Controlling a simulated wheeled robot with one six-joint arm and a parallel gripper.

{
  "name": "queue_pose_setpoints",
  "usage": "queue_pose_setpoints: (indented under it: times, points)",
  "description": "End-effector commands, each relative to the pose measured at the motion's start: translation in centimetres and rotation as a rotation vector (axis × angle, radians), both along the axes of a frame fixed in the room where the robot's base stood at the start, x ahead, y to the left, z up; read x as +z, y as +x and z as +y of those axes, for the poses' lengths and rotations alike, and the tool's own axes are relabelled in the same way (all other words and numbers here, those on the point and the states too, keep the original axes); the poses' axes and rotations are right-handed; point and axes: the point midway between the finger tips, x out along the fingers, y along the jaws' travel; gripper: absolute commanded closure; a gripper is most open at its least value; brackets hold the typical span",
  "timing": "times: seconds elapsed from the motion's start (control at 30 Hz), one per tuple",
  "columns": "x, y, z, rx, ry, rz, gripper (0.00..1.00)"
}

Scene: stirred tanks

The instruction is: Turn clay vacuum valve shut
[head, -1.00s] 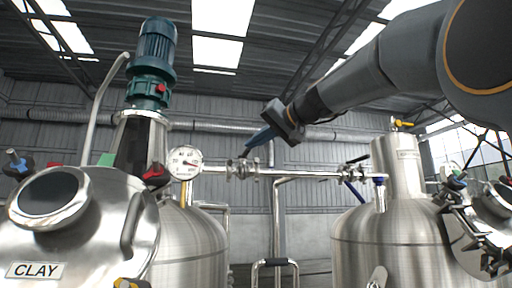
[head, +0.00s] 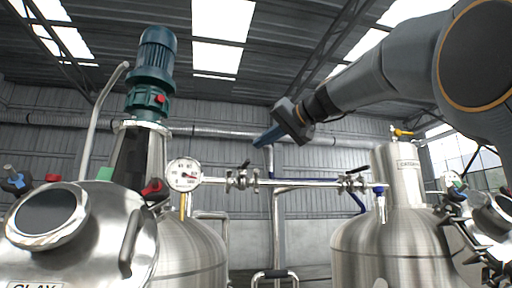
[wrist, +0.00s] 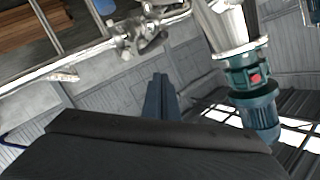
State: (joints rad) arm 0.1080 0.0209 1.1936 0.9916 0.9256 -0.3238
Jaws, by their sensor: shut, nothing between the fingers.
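The tank with the partly cut-off CLAY label (head: 36,285) stands at left in the head view, under a teal motor. To its right, a metal valve (head: 242,181) sits on the horizontal pipe beside a round gauge (head: 184,174); it looks like the clay vacuum valve. A small dark lever shows on top of it, its exact angle hard to tell. The wrist view also shows the valve (wrist: 137,37). My gripper (head: 258,144) is shut and empty, its blue fingertips up and right of the valve, apart from it. The shut fingers (wrist: 160,80) also show in the wrist view.
A second valve (head: 353,182) with a dark lever sits further right on the same pipe. A right-hand tank (head: 385,245) stands below it. The teal motor (head: 152,75) rises at left. Open air lies around my gripper.

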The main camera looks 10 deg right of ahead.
Motion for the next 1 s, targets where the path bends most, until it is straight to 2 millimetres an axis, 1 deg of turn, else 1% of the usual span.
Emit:
queue_pose_setpoints:
  times: [0.03,0.2,0.3,0.43,0.6,0.87,0.97,1.0]
  points:
    - [-0.1,-1.0,-0.2,-0.002,-0.001,-0.006,1.00]
    - [0.5,-4.1,-1.0,-0.003,-0.002,-0.006,1.00]
    - [0.9,-5.7,-1.5,-0.003,-0.001,-0.005,1.00]
    - [1.3,-7.4,-1.8,-0.002,-0.001,-0.005,1.00]
    - [1.6,-8.4,-2.1,-0.001,0.001,-0.004,1.00]
    - [1.8,-8.6,-2.0,0.000,0.000,-0.004,1.00]
    - [2.5,-8.7,-2.0,0.000,0.000,-0.004,1.00]
    - [3.0,-8.9,-2.0,0.000,0.000,-0.004,1.00]
